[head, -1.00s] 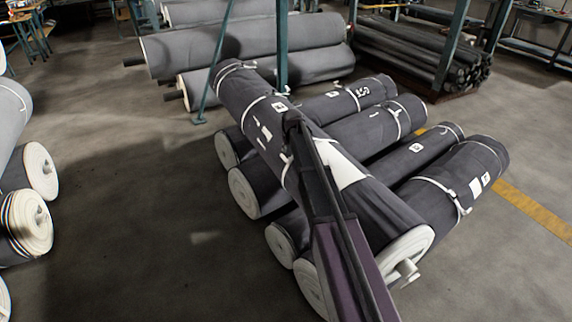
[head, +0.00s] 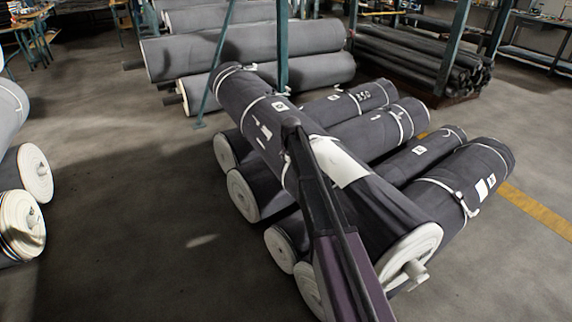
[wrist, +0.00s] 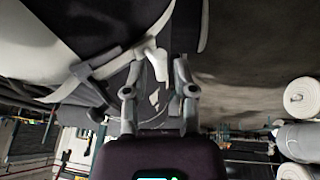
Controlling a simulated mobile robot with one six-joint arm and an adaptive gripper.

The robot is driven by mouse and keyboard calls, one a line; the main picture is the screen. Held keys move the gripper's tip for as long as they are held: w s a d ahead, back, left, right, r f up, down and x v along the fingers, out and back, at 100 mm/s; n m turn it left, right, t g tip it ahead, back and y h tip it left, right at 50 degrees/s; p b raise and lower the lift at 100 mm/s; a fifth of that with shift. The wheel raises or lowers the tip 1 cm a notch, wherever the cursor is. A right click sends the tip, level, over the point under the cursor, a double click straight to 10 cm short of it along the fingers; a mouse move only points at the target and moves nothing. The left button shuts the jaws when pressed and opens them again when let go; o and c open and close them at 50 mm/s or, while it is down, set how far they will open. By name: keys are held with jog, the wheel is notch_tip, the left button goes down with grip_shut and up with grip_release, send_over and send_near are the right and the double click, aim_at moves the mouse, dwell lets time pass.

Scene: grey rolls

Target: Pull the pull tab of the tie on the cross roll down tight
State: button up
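The cross roll (head: 236,96) is dark grey and lies slantwise on top of several parallel rolls. A white tie (head: 287,168) goes around its middle, partly hidden by my arm in the head view. In the wrist view, the tie's pale band (wrist: 105,67) crosses the dark roll to a white buckle, and a white pull tab (wrist: 160,68) hangs from it. My gripper (wrist: 158,75) is open, its two fingers apart on either side of the tab. I cannot tell whether a finger touches it. In the head view my arm hides the gripper.
Lower dark rolls (head: 358,137) lie under the cross roll, with white ties. Large grey rolls (head: 245,42) and a teal post (head: 282,50) stand behind. White-ended rolls (head: 36,175) lie at left. Open floor (head: 130,200) is between them.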

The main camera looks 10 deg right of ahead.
aim_at(287, 158)
jog(key=shift+b+x, duration=1.35)
jog(key=shift+x, duration=0.5)
grip_shut()
